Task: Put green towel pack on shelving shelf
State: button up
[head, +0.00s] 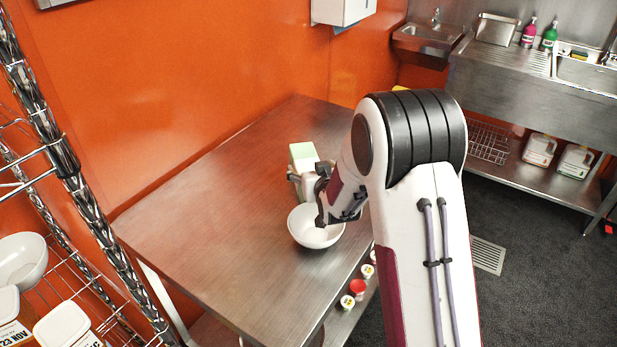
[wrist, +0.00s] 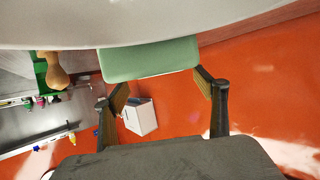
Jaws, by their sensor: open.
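The green towel pack (head: 302,152) stands on the steel table, its pale green top showing and its lower part partly hidden by my gripper. My gripper (head: 306,176) is open, with its fingers low on either side of the pack. In the wrist view the pack's green face (wrist: 148,60) lies just beyond and between the open fingertips (wrist: 161,83); I cannot tell whether either finger touches it. The wire shelving (head: 72,180) stands at the left of the head view, its shelf partly cut off.
A white bowl (head: 316,226) sits close in front of the pack, beneath my wrist. The table (head: 215,215) is clear to the left. The shelving holds a white bowl (head: 22,260) and white tubs (head: 68,325). Small jars (head: 357,288) sit below the table's right edge.

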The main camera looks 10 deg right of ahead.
aim_at(309, 166)
jog(key=shift+x, duration=2.1)
jog(key=shift+a+f, duration=0.1)
jog(key=c, duration=1.4)
